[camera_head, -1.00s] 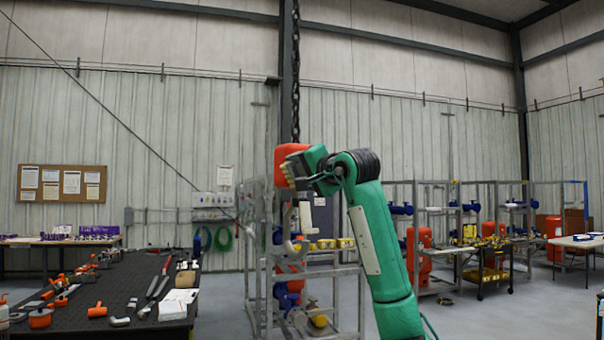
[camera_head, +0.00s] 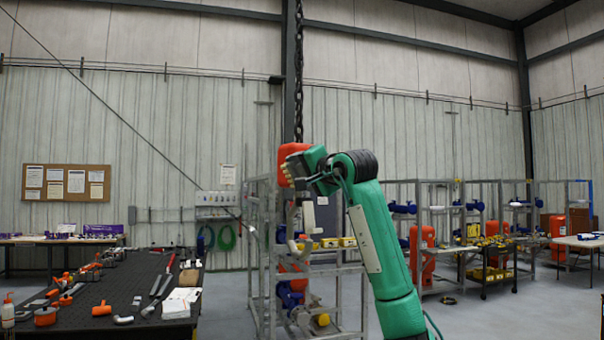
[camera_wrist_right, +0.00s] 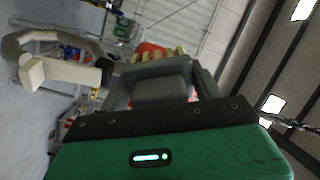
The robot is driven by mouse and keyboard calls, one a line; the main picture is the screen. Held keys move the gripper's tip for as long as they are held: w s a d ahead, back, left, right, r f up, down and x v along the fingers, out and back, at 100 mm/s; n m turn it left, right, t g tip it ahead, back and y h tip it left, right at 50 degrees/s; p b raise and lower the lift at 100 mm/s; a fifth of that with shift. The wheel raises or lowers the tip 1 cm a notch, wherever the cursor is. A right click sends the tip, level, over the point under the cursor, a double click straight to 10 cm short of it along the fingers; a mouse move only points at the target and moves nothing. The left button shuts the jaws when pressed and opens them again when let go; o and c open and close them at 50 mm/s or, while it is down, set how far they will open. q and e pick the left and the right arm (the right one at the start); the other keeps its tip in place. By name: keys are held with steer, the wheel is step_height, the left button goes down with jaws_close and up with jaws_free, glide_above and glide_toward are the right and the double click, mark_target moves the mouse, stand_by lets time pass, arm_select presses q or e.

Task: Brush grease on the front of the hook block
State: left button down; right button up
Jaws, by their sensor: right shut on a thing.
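The hook block (camera_head: 290,152) is an orange-red body hanging from a dark chain in the middle of the head view. Its pale grey hook (camera_head: 304,243) hangs below it. My right gripper (camera_head: 306,172) is in front of the block, covering its lower right part. It is shut on what seems to be the brush, whose row of tan tufts (camera_head: 290,170) lies against or very near the block's face; I cannot tell if they touch. In the right wrist view the tufts (camera_wrist_right: 158,54) overlap the red block (camera_wrist_right: 148,48), and the hook (camera_wrist_right: 62,45) is at left. My left gripper is out of view.
A black perforated table (camera_head: 130,290) with tools and orange-handled items stands at left. A metal rack (camera_head: 262,270) with yellow bins stands behind the hook. More racks and a yellow-loaded cart (camera_head: 490,262) are at right. The floor (camera_head: 540,305) at lower right is clear.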

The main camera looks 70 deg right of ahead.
steer(key=shift+w+d, duration=0.1)
steer(key=shift+w, duration=0.05)
steer(key=shift+d, duration=0.1)
steer(key=shift+s+d+f+b, duration=0.1)
steer(key=shift+s+d+b, duration=0.35)
steer(key=shift+b, duration=0.1)
steer(key=s+d+b, duration=0.2)
steer(key=s+d, duration=0.3)
steer(key=d, duration=0.2)
steer(key=shift+d+b, duration=0.4)
stand_by(0.4)
steer(key=shift+r, duration=0.25)
